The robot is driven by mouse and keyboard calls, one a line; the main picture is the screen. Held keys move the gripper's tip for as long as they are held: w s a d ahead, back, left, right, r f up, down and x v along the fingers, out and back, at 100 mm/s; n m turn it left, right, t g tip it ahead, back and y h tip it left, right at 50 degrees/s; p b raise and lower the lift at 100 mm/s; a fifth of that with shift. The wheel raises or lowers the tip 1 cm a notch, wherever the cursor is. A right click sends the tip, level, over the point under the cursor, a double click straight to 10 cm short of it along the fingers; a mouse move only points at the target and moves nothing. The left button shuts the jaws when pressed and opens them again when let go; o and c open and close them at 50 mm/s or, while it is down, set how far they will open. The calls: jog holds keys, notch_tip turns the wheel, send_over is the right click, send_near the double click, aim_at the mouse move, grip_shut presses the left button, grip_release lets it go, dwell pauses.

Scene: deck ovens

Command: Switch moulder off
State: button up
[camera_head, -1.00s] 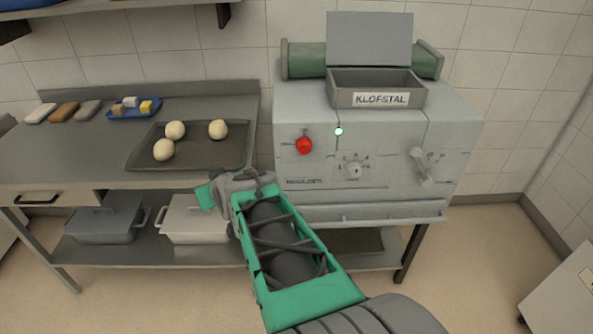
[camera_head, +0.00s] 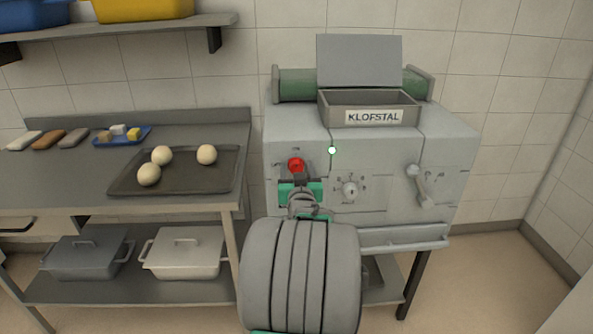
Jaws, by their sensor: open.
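The moulder (camera_head: 400,150) is a grey machine with a box labelled KLOFSTAL on top. Its red knob (camera_head: 296,164) shows on the left of the front panel. A small lamp (camera_head: 332,150) right of the knob glows pale green. My gripper (camera_head: 298,178) is open, right in front of and just below the red knob, and overlaps its lower edge in the picture. I cannot tell whether it touches the knob. My own wrist and arm hide the panel below and most of the fingers.
A numbered dial (camera_head: 350,190) and a lever (camera_head: 420,186) sit right of my gripper on the same panel. A front rail (camera_head: 405,240) runs below. On the left, a steel table (camera_head: 75,170) bears a dark tray (camera_head: 205,180) with dough balls.

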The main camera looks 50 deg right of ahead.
jog(key=shift+c, duration=0.3)
jog(key=c, duration=1.2)
jog(key=shift+a, duration=0.15)
grip_shut()
